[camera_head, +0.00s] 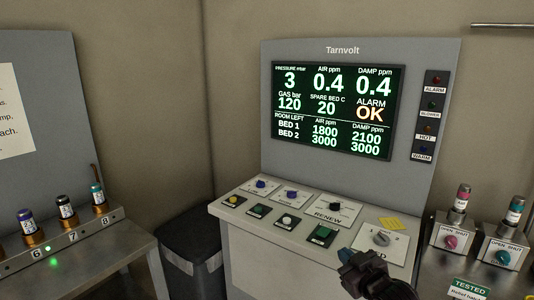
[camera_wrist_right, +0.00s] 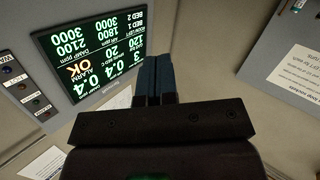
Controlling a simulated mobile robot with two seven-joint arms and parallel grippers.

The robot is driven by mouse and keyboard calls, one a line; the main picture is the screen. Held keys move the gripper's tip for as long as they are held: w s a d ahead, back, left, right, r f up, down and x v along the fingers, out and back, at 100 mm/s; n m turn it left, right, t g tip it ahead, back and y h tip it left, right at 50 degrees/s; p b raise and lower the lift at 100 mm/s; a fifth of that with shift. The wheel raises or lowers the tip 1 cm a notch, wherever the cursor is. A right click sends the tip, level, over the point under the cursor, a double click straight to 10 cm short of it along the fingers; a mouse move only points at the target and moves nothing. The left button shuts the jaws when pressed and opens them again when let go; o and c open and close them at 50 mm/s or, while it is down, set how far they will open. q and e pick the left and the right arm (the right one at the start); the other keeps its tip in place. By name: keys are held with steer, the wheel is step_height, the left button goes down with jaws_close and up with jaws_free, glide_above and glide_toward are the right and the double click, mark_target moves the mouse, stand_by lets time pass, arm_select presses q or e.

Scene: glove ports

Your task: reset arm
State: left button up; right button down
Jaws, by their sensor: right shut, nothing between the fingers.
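The display (camera_head: 337,110) above reads ALARM OK, pressure 3, air 0.4 and damp 0.4. It shows upside down in the wrist view (camera_wrist_right: 90,60). My left gripper is not in view.
The control panel (camera_head: 240,212) carries several knobs and buttons. Right of it are two valve boxes marked OPEN and SHUT, with a pink knob (camera_head: 450,241) and a teal knob (camera_head: 502,257). At left, a numbered rack (camera_head: 75,238) holds several small canisters. A dark bin (camera_head: 188,250) stands between.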

steer(key=s+d+f+m+g+h, duration=0.1)
steer(key=s+d+f+m+h, duration=0.1)
steer(key=s+f, duration=0.5)
steer(key=s+d+f+m+g+h, duration=0.1)
steer(key=s+d+f+m, duration=0.1)
steer(key=s+f, duration=0.6)
steer(key=s+d+f+m+g+h, duration=0.1)
steer(key=s+d+f, duration=0.3)
steer(key=s, duration=1)
step_height(320, 180, down, 4)
steer(key=shift+d+r+m+g+h, duration=0.25)
steer(key=shift+d+m+g+h, duration=0.2)
steer(key=shift+h, duration=0.35)
steer(key=shift+w+a, duration=0.1)
steer(key=shift+a, duration=0.05)
